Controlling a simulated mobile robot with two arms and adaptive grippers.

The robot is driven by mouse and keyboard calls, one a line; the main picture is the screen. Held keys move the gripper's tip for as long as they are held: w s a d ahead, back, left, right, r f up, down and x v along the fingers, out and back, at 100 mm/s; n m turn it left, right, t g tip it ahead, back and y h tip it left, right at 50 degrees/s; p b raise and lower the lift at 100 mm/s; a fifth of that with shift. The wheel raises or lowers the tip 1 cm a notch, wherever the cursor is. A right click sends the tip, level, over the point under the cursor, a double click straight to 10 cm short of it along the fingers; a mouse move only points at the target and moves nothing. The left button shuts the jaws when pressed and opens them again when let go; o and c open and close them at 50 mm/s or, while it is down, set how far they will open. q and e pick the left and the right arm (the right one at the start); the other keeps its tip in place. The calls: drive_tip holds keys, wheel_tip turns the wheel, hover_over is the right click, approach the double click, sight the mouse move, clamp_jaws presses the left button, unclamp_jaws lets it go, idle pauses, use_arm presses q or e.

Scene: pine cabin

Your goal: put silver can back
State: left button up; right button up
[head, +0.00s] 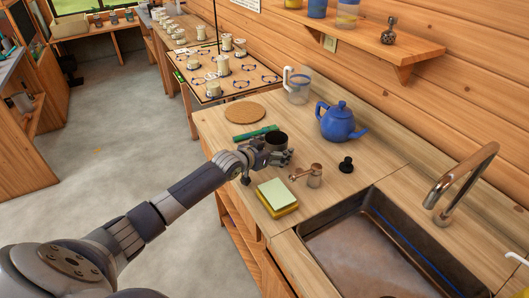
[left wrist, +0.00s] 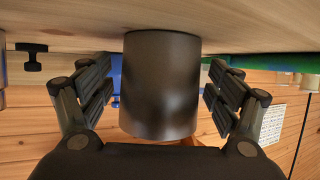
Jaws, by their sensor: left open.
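A dark grey metallic can (head: 277,140) stands upright on the wooden counter, behind the sponge and in front of the green item. In the left wrist view the can (left wrist: 160,90) fills the middle, and the picture is upside down. My left gripper (head: 277,157) is at the near side of the can. Its fingers are open, one on each side of the can, with a narrow gap showing at each side. The far side of the can is hidden. My right gripper is not in view.
Near the can are a green item (head: 256,132), a yellow-green sponge (head: 277,196), a copper-coloured grinder (head: 313,175), a black knob-like item (head: 346,164) and a blue teapot (head: 341,122). A clear pitcher (head: 297,86) and cork mat (head: 245,111) stand farther back. The sink (head: 375,250) is at right.

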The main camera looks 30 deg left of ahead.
use_arm(q)
drive_tip(key=v, duration=1.1)
drive_tip(key=shift+s, duration=0.35)
